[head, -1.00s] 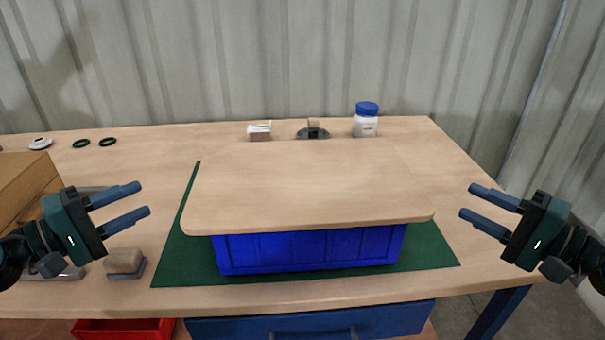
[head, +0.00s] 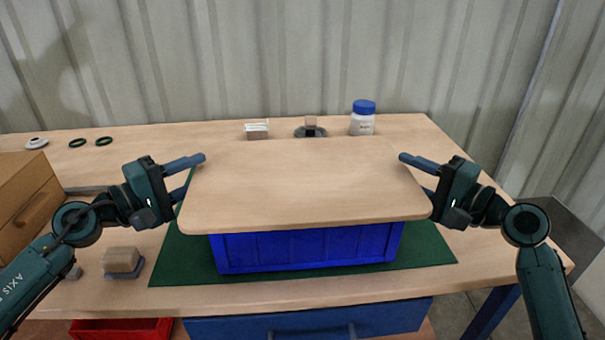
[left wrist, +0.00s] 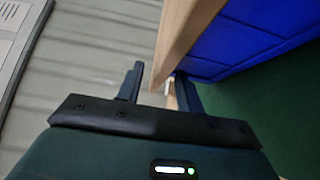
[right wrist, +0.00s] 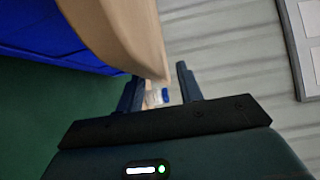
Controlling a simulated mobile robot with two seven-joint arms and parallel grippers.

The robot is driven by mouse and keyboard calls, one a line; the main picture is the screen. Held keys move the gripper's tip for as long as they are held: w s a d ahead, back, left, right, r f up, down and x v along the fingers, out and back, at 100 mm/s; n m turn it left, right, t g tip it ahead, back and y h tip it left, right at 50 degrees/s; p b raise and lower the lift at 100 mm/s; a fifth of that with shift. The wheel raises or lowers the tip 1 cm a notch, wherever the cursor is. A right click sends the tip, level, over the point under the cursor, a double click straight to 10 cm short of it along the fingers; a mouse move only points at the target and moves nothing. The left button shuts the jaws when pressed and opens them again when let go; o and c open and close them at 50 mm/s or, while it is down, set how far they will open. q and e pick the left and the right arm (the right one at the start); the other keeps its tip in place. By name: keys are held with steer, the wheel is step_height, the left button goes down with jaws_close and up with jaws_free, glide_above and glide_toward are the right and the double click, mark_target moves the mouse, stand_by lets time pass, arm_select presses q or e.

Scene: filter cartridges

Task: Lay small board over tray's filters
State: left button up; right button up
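A light wooden board (head: 305,185) lies flat over the blue tray (head: 305,248), overhanging it. The tray's inside and any filters are hidden beneath the board. My left gripper (head: 190,178) is open at the board's left edge, one finger above board level and the other partly hidden lower down. In the left wrist view its fingers (left wrist: 160,85) lie on either side of the board's edge, not closed on it. My right gripper (head: 418,176) is open at the board's right edge. In the right wrist view its fingers (right wrist: 160,88) likewise straddle the edge.
The tray stands on a green mat (head: 180,268). Behind are a small pale box (head: 256,131), a grey holder with a block (head: 311,129) and a blue-lidded jar (head: 363,120). A tan block (head: 121,261) sits front left, a brown box (head: 28,195) farther left.

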arm_select(q)
steer(key=shift+w+d, duration=0.35)
steer(key=shift+d, duration=0.05)
arm_select(e)
steer(key=shift+w+a, duration=0.4)
arm_select(q)
steer(key=shift+c, duration=0.5)
arm_select(e)
steer(key=shift+c, duration=0.5)
arm_select(q)
jaws_close()
arm_select(e)
jaws_close()
steer(key=shift+r, duration=0.1)
